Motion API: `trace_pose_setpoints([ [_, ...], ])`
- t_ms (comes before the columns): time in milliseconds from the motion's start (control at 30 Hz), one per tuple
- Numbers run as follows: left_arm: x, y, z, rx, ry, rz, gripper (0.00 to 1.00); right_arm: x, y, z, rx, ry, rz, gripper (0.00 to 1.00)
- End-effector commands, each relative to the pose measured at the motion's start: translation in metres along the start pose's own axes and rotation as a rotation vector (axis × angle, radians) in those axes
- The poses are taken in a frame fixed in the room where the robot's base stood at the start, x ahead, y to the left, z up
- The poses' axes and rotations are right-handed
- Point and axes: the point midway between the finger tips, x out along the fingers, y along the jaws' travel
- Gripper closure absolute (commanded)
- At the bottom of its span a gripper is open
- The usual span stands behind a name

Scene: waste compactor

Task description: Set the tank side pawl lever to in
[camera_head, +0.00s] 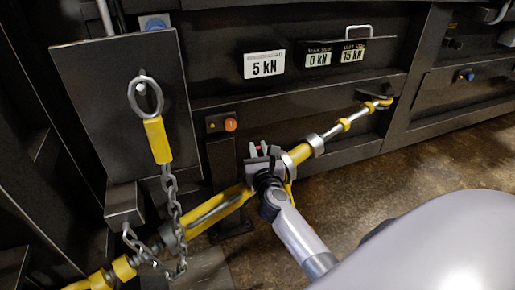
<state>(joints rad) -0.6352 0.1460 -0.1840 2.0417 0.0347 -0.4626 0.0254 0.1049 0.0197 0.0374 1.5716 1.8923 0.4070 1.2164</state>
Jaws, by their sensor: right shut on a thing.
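A yellow and steel ratchet turnbuckle (221,207) runs diagonally from the lower left up to the machine side at the right. My right gripper (262,157) is at the middle of the turnbuckle, at its ratchet section. It is shut on a small part there, which looks like a pawl lever; the jaws hide most of it. I cannot tell which way the lever is set. A small reddish piece shows by the fingertips. My left gripper is not in view.
A dark steel plate with a ring pin (146,97), yellow tag (158,140) and hanging chain (172,205) stands at the left. An orange button (230,125) and force readouts (264,64) are on the machine wall. The brown floor at the right is clear.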

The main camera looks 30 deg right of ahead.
Motion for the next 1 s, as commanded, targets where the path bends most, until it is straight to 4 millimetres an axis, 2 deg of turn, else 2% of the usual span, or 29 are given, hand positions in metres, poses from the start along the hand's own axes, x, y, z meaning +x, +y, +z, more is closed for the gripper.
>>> trace_pose_setpoints([
  [167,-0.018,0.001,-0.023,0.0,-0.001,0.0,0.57,0.003,-0.006,0.006,0.086,0.051,0.003,1.0],
  [433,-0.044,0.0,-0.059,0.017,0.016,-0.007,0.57,0.01,-0.019,0.005,0.259,0.146,0.009,1.0],
  [800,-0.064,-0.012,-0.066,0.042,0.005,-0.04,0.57,0.017,-0.032,-0.005,0.447,0.247,0.018,1.0],
  [1000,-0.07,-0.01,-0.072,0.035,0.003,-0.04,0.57,0.019,-0.034,-0.009,0.498,0.273,0.021,1.0],
])
